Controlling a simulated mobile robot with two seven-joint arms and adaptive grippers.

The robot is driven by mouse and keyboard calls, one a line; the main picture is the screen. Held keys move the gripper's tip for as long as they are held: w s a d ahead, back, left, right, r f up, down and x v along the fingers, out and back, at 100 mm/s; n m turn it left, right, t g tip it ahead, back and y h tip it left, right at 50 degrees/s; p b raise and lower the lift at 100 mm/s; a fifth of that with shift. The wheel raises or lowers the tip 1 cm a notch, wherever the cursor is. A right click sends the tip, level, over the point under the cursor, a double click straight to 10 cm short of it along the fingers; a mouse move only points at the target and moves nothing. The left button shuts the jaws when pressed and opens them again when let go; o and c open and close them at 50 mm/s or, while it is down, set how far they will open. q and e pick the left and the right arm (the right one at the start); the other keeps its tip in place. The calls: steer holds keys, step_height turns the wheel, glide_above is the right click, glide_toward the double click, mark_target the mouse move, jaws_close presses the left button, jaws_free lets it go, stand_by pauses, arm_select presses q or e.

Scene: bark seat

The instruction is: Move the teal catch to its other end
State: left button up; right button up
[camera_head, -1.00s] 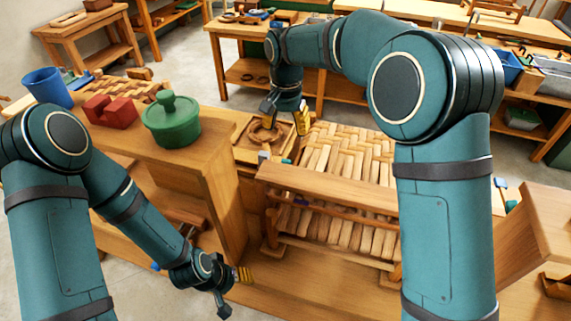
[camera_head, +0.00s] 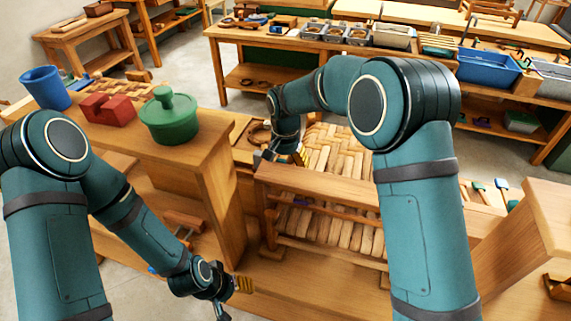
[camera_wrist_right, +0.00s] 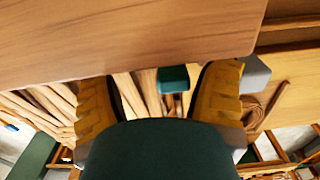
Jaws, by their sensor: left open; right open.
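The teal catch (camera_wrist_right: 173,79) shows in the right wrist view as a small dark teal block by the edge of a wooden board (camera_wrist_right: 130,40). It lies between the yellow fingers of my right gripper (camera_wrist_right: 160,88), which are apart and not closed on it. I cannot make the catch out in the head view, where my right gripper (camera_head: 284,153) is at the far left end of the slatted wooden seat (camera_head: 340,155). My left gripper (camera_head: 230,295) is open and empty, low in front of the left bench.
A grey block (camera_wrist_right: 255,75) is just beside the right finger in the wrist view. The left bench (camera_head: 205,150) carries a green lidded pot (camera_head: 170,120), a red block (camera_head: 108,109) and a blue cup (camera_head: 46,88). A wooden rail (camera_head: 330,190) crosses the seat's near side.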

steer(key=shift+s+d+f, duration=0.1)
steer(key=shift+f, duration=0.25)
